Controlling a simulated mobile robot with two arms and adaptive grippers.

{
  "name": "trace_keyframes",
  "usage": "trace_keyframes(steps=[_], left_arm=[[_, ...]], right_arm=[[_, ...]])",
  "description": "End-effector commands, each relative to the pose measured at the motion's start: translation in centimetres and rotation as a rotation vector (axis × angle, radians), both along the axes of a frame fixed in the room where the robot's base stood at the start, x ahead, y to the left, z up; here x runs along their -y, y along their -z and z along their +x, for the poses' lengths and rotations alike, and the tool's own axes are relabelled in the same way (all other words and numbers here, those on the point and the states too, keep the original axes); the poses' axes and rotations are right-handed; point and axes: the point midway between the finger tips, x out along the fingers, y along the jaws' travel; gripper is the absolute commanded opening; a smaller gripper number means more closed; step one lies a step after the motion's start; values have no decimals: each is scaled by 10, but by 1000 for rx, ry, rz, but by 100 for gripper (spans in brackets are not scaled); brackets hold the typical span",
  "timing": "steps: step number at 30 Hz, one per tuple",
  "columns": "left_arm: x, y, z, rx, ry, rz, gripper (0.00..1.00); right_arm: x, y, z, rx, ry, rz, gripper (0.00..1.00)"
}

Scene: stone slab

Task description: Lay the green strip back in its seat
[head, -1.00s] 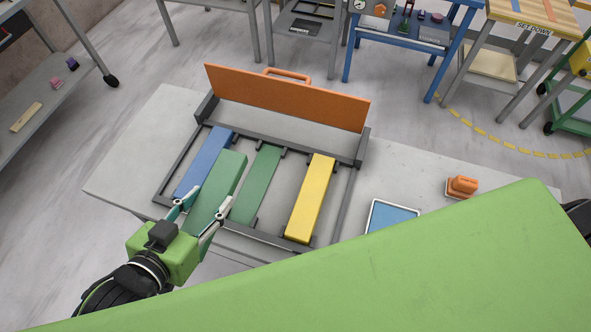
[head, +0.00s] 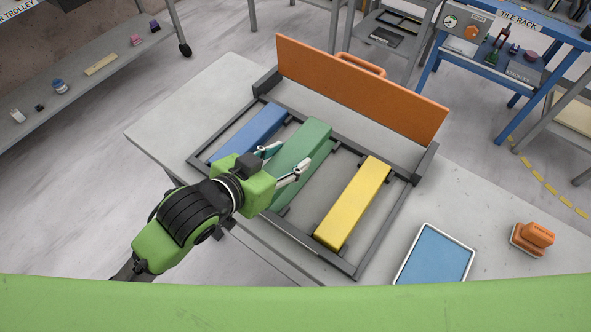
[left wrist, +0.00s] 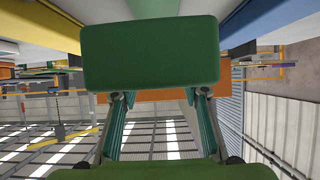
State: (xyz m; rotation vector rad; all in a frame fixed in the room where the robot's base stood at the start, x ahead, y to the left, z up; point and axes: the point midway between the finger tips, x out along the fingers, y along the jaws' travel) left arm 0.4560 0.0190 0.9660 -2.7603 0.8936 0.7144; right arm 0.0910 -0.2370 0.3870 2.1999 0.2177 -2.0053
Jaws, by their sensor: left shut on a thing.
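The green strip (head: 306,140) is held by my left gripper (head: 282,160) over the dark grey frame (head: 341,262), between a blue strip (head: 250,131) and a yellow strip (head: 353,203). The gripper's two fingers are shut on its near part. In the left wrist view the green strip's end (left wrist: 150,52) fills the upper middle, with a lighter green surface (left wrist: 150,8) beyond it. The strip hides most of the place beneath it in the head view. I cannot tell whether it touches the frame. My right gripper is out of view.
An upright orange board (head: 350,85) with a handle stands along the frame's far side. A blue-topped tray (head: 435,258) and an orange-handled block (head: 535,236) are on the grey slab (head: 478,205) to the right. My green body part crosses the bottom of the head view.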

Motion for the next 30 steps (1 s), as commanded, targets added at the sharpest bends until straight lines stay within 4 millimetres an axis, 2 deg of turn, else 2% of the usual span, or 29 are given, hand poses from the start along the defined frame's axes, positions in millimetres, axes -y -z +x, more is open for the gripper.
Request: trace_keyframes(steps=[6,11,17,29,30], left_arm=[[14,22,19,7,0,-5,8],[18,32,25,8,0,-4,8],[19,60,26,6,0,-4,8],[19,65,26,9,0,-5,8],[19,68,25,5,0,-2,44]], right_arm=[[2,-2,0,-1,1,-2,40],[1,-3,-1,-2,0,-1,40],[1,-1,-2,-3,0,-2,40],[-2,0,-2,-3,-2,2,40],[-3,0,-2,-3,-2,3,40]])
